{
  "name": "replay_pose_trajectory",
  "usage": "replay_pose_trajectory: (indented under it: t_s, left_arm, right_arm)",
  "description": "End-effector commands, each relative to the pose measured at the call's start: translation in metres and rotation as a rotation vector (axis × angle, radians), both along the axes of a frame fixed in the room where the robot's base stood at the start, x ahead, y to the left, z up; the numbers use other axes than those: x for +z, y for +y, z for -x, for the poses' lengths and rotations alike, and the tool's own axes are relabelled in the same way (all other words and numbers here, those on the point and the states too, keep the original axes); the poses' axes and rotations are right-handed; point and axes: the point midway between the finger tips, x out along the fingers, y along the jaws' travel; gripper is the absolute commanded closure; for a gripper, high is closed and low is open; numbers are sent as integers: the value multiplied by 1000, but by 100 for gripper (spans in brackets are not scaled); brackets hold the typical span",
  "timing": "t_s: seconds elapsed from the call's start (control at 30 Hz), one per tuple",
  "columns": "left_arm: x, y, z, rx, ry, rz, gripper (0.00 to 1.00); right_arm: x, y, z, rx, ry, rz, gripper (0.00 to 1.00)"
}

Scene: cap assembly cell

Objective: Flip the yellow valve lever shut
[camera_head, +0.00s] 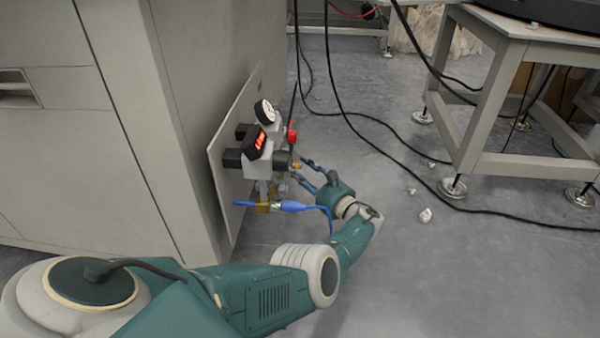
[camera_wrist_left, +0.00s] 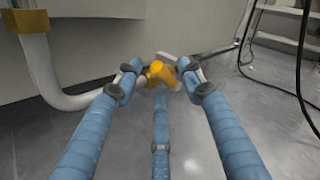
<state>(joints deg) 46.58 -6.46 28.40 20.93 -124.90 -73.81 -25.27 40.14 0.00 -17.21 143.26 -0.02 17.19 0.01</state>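The yellow valve lever (camera_head: 296,166) shows as a small spot on the right side of the valve assembly (camera_head: 262,152), which is mounted on a panel. In the left wrist view the yellow piece (camera_wrist_left: 158,71) lies ahead, between the tips of my left gripper's fingers. My left gripper (camera_head: 302,171) has three blue fingers, spread apart, and points at the assembly from the right. The wrist view shows the fingers (camera_wrist_left: 158,82) open around the yellow piece. I cannot tell whether any finger touches it. My right gripper is not in view.
A gauge (camera_head: 264,112), a red-lit display (camera_head: 256,142) and a red knob (camera_head: 292,136) crowd the assembly. A grey cabinet (camera_head: 90,120) stands left, a metal table (camera_head: 500,100) right. Black cables cross the floor.

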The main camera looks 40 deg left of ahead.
Motion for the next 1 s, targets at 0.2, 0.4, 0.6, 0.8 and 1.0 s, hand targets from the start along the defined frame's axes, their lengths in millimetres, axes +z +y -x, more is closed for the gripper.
replay_pose_trajectory:
  t_s: [0.2, 0.4, 0.6, 0.8, 1.0]
  left_arm:
    - [1, 3, -1, -1, 0, 0, 61]
    - [0, 3, -1, -1, -1, 1, 79]
    - [0, 3, -1, -1, -1, 1, 100]
    - [3, 3, -1, -2, 12, 8, 100]
    - [10, 4, -3, -2, 77, 48, 100]
  right_arm:
    - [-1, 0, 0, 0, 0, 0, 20]
    - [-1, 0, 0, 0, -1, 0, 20]
    - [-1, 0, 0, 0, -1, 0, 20]
    - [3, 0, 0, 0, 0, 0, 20]
    - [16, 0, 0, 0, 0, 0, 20]
